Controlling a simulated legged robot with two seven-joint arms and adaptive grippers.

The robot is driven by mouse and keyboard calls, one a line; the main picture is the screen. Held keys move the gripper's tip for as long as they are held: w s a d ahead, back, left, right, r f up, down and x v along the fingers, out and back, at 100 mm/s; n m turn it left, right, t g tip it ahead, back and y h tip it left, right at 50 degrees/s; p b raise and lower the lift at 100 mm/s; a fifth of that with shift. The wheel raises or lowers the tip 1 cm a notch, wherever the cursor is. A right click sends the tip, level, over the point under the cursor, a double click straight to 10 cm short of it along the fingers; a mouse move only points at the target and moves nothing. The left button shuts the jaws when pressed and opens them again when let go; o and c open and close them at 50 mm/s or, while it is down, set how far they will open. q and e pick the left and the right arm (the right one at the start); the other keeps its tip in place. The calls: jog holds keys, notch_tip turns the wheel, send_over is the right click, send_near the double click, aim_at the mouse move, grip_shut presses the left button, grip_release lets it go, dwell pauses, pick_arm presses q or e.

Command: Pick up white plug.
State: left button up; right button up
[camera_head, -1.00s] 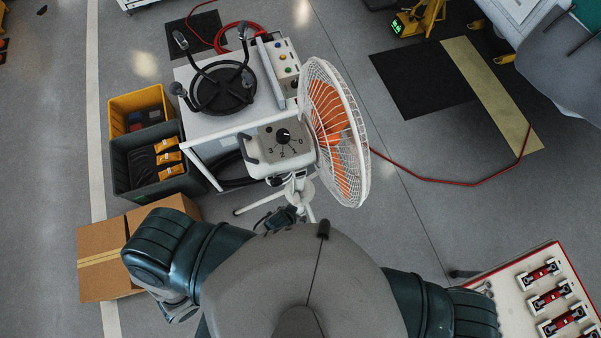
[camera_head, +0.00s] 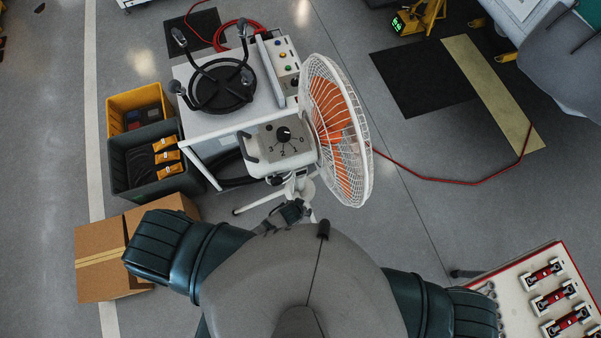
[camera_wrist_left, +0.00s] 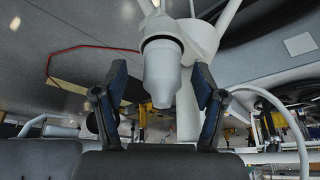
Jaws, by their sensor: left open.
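The white plug (camera_wrist_left: 162,75) has a grey collar and a tapering body. In the left wrist view it stands out from the white fan stand (camera_wrist_left: 193,36), between the two fingers of my left gripper (camera_wrist_left: 160,98). The gripper is open, and a gap shows between the plug and each blue-padded finger. In the head view my left gripper (camera_head: 291,211) is small and dark at the fan stand, just past my body. The plug cannot be made out there. My right gripper is not in view.
A caged orange fan (camera_head: 337,130) with a dial box (camera_head: 284,142) stands ahead, against a white cart (camera_head: 211,130). Crates (camera_head: 144,155) and a cardboard box (camera_head: 100,262) stand left. A panel with red parts (camera_head: 513,285) lies lower right.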

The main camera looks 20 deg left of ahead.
pick_arm(q)
jog(key=shift+w+f, duration=0.15)
jog(key=shift+f, duration=0.1)
jog(key=shift+a, duration=0.1)
jog(key=c, duration=1.3)
jog(key=shift+o, duration=0.2)
